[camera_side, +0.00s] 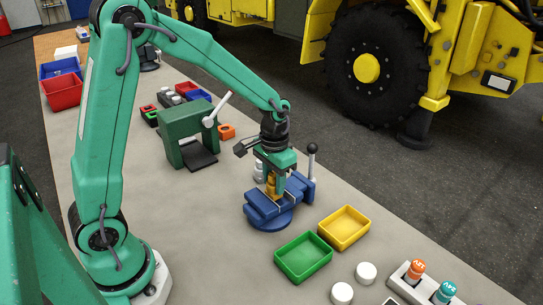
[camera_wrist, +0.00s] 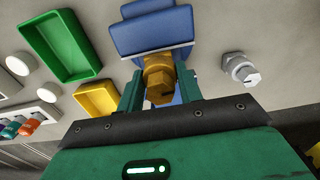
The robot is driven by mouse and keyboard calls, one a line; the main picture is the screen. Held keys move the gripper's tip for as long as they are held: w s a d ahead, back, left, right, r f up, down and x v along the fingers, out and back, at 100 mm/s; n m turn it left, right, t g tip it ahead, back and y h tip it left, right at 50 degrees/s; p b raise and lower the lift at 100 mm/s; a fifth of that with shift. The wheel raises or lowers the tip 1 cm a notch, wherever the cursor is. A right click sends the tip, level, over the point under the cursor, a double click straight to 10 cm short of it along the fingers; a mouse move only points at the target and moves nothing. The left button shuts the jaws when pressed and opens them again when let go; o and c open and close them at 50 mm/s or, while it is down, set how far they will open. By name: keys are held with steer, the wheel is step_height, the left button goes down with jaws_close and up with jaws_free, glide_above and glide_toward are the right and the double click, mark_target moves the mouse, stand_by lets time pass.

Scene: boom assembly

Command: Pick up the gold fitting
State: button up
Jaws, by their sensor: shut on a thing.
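The gold fitting (camera_wrist: 159,80) has a hexagonal end and sits between the two green fingers of my gripper (camera_wrist: 159,92) in the wrist view. My gripper is shut on it. In the side view my gripper (camera_side: 272,186) points down at the blue vise (camera_side: 268,210), and the gold fitting (camera_side: 271,184) shows as a small patch between the fingers. The blue vise (camera_wrist: 150,32) lies right behind the fitting in the wrist view. I cannot tell whether the fitting still touches the vise jaws.
A silver fitting (camera_wrist: 241,69) stands beside the vise. A green tray (camera_side: 303,257) and a yellow tray (camera_side: 344,228) lie in front of it. A green press (camera_side: 190,133) stands behind to the left. The vise's lever (camera_side: 311,160) rises close to my gripper's right.

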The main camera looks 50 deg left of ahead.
steer(key=shift+r, duration=2.15)
